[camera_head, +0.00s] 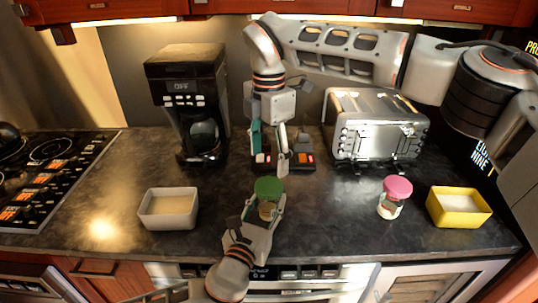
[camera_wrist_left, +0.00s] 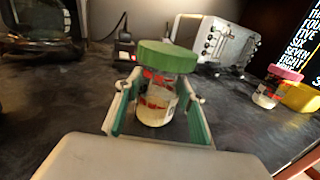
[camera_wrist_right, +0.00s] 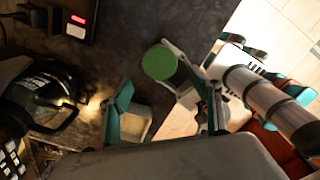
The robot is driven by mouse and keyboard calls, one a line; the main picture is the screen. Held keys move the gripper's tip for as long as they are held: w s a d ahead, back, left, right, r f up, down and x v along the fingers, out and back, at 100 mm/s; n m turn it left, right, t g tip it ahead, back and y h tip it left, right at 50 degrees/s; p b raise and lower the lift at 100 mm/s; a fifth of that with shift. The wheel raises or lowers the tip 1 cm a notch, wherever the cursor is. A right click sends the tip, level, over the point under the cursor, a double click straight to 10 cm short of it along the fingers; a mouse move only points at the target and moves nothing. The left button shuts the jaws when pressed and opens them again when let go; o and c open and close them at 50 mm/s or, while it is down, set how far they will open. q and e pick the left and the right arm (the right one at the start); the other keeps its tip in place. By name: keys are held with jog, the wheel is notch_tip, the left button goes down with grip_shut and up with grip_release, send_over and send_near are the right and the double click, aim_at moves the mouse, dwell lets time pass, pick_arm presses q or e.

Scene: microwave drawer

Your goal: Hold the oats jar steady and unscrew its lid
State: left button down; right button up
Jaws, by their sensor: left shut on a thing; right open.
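A glass jar (camera_head: 267,209) with a green lid (camera_head: 268,187) stands upright near the counter's front edge. Its contents look pale in the left wrist view (camera_wrist_left: 155,108); I cannot read its label. My left gripper (camera_head: 265,207) is shut around the jar body, below the lid. The lid sits on the jar. My right gripper (camera_head: 270,158) is open and empty, pointing down, above and behind the lid and apart from it. In the right wrist view, the green lid (camera_wrist_right: 160,62) lies beyond the spread fingers. A second jar with a pink lid (camera_head: 397,188) stands to the right.
A white bin (camera_head: 168,222) stands at left and a yellow bin (camera_head: 434,207) at right, both with pale contents. Counter between the jars is clear.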

aim_at(269, 185)
jog(key=m, duration=0.5)
jog(key=shift+m, duration=0.4)
jog(key=m, duration=0.6)
jog(key=shift+f, duration=4.05)
jog(key=c, duration=1.2)
